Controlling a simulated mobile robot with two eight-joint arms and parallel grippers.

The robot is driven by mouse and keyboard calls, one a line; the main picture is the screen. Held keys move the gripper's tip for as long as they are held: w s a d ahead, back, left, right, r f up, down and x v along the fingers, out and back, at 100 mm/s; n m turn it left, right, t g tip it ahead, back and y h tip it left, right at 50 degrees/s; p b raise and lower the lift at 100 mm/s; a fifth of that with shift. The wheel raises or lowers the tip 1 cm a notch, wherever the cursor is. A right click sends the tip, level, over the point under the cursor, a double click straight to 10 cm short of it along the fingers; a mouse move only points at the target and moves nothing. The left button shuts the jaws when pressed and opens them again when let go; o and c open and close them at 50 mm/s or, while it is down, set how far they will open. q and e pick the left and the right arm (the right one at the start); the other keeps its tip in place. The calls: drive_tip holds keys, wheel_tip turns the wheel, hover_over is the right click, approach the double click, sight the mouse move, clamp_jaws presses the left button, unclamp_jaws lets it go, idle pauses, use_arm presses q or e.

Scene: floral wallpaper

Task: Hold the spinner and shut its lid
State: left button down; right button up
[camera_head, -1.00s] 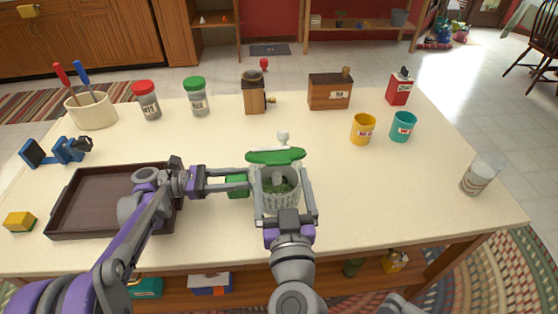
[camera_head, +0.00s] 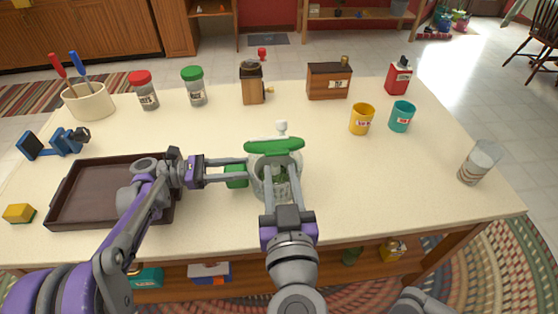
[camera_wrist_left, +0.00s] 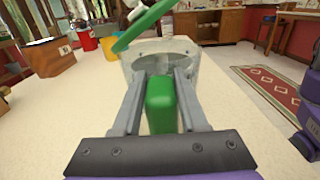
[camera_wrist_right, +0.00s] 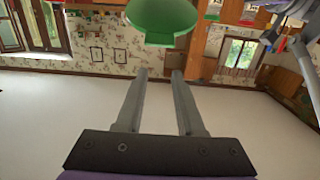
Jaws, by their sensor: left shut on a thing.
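The spinner (camera_head: 257,188) is a pale basket-like bowl with a green block handle (camera_head: 236,182) on its left side. Its green lid (camera_head: 273,146), with a white knob, is raised and tilted up at the far side of the bowl. My left gripper (camera_head: 243,172) is shut on the green handle, which also shows between its fingers in the left wrist view (camera_wrist_left: 160,105). My right gripper (camera_head: 281,165) is in front of and above the bowl, its fingers apart with nothing between them. In the right wrist view the lid (camera_wrist_right: 163,18) lies beyond the fingertips. My right fingers partly hide the bowl.
A brown tray (camera_head: 62,205) lies left, under my left arm. A yellow mug (camera_head: 361,120), a teal mug (camera_head: 402,117) and a glass (camera_head: 478,164) stand right. Jars, a grinder (camera_head: 252,84) and a wooden box (camera_head: 328,82) line the back. The table right of the spinner is clear.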

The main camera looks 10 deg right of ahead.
drive_tip(key=shift+g, duration=0.8)
wheel_tip(320, 180, up, 4)
drive_tip(key=shift+w, duration=0.1)
clamp_jaws()
hover_over(277, 151)
drive_tip(key=shift+a+f, duration=0.1)
drive_tip(key=shift+f, duration=0.55)
drive_tip(key=f, duration=0.1)
drive_tip(key=s+f, duration=0.1)
drive_tip(key=shift+s+f, duration=0.1)
drive_tip(key=shift+f, duration=0.25)
drive_tip(key=shift+s+f, duration=0.25)
drive_tip(key=shift+f, duration=0.2)
